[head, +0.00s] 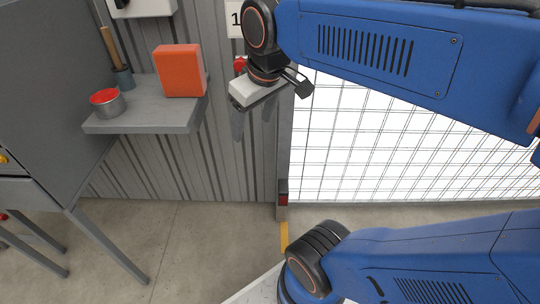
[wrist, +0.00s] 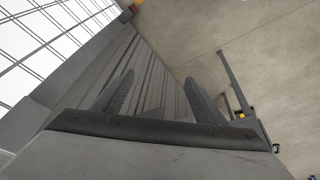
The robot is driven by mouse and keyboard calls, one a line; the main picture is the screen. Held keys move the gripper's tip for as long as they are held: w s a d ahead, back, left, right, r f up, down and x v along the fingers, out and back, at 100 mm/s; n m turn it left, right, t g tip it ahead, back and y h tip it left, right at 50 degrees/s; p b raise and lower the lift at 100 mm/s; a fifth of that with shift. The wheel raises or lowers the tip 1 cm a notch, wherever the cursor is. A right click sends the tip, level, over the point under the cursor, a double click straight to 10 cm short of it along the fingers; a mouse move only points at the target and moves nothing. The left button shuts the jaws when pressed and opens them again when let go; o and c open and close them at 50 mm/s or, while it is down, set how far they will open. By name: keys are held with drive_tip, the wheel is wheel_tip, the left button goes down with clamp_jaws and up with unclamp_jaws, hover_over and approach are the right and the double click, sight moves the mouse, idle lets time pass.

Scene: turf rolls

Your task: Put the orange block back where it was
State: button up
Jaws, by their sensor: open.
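The orange block (head: 180,72) stands upright on a grey wall shelf (head: 150,122) in the head view, near the shelf's right end. My gripper (head: 253,122) is to the right of the block and the shelf, apart from both, with its fingers pointing down. In the wrist view my gripper (wrist: 158,82) has its two fingers spread with nothing between them. The block does not show in the wrist view.
A red-topped can (head: 107,101) and a wooden-handled tool (head: 115,58) share the shelf, left of the block. A grey cabinet (head: 50,80) stands at the left. A white mesh panel (head: 400,140) is at the right. The floor (head: 190,245) below the shelf is clear.

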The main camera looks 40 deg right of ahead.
drive_tip(key=s+f+m+t, duration=0.1)
drive_tip(key=s+f+m, duration=0.1)
drive_tip(key=s+f, duration=0.3)
wheel_tip(320, 180, down, 2)
drive_tip(key=shift+s+d+f, duration=0.2)
drive_tip(key=shift+s+d, duration=0.15)
drive_tip(key=shift+s, duration=0.05)
idle(0.8)
